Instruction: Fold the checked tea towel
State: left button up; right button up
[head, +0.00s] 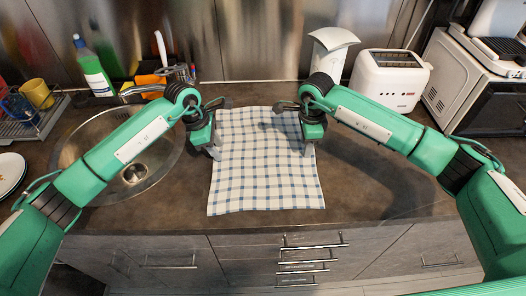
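The checked tea towel (264,168) is white with blue lines. It lies spread out on the dark countertop, its near edge close to the counter's front edge. My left gripper (214,152) points down at the towel's left edge, in its upper half. My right gripper (308,148) points down at the towel's right edge, at about the same height. The fingertips are small and partly hidden by the gripper bodies. I cannot tell whether either gripper is open or shut, or whether it touches the cloth.
A round sink (110,180) is left of the towel, with a green bottle (93,68) behind it. A white toaster (389,78) and a microwave (470,85) stand at the back right. A dish rack with mugs (38,94) is far left. The counter right of the towel is clear.

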pick_arm(q)
grip_shut()
pick_arm(e)
grip_shut()
pick_arm(q)
jog(key=shift+r, duration=0.15)
pick_arm(e)
jog(key=shift+r, duration=0.15)
